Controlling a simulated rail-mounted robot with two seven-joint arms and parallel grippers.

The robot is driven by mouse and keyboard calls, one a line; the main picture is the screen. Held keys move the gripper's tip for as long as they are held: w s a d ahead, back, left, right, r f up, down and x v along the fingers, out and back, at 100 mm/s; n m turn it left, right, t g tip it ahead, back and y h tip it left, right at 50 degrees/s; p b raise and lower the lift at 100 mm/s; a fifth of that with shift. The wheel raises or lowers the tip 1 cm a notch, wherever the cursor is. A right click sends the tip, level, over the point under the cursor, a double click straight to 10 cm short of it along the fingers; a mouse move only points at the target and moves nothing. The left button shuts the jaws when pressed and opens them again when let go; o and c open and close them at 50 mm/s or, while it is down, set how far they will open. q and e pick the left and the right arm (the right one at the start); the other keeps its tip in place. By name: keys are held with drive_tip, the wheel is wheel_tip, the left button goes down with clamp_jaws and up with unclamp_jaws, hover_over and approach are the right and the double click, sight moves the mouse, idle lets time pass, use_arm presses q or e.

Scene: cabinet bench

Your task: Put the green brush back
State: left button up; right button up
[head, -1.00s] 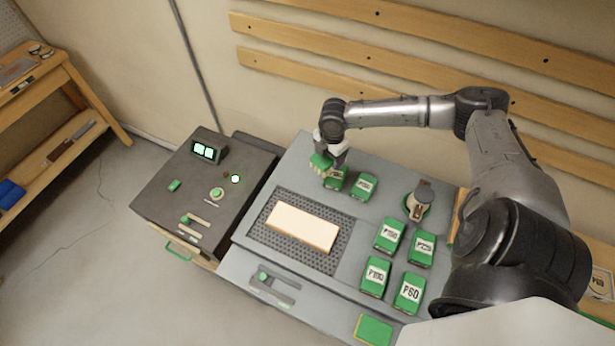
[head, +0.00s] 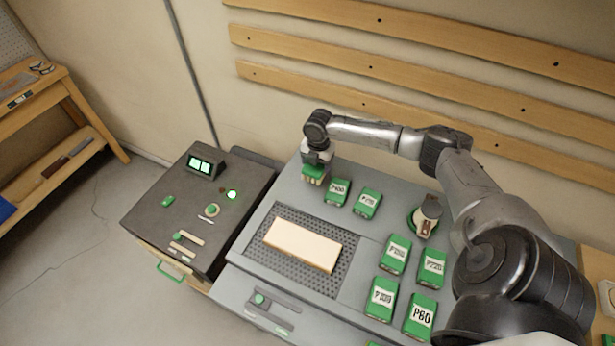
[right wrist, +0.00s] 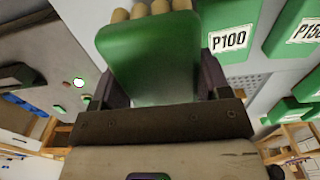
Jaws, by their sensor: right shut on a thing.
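The green brush (head: 313,172) has a green body and a row of tan bristles. My right gripper (head: 316,161) is shut on it at the back left corner of the grey bench top (head: 290,190), with the bristles pointing down. In the right wrist view the brush (right wrist: 150,62) fills the upper middle between the fingers, its tan bristles at the top edge. Whether the bristles touch the bench is unclear. My left gripper is not in view.
Two green labelled blocks (head: 338,192) stand just right of the brush. Several more (head: 395,254) stand at the front right, near a round green-based tool (head: 428,215). A pale wooden board (head: 302,245) lies on a perforated mat (head: 264,231). A dark control cabinet (head: 160,215) stands left.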

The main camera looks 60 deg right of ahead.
sight(308, 183)
drive_tip(key=shift+w+a+f, duration=0.9)
drive_tip(key=shift+w+a, duration=0.1)
drive_tip(key=shift+w, duration=0.2)
drive_tip(key=shift+f, duration=2.05)
drive_tip(key=shift+f+b, duration=0.15)
drive_tip(key=shift+b, duration=0.15)
drive_tip(key=o, duration=0.8)
drive_tip(key=shift+o, duration=0.2)
wheel_tip(308, 183, up, 12)
drive_tip(key=shift+r+p, duration=0.15)
drive_tip(key=shift+p, duration=0.4)
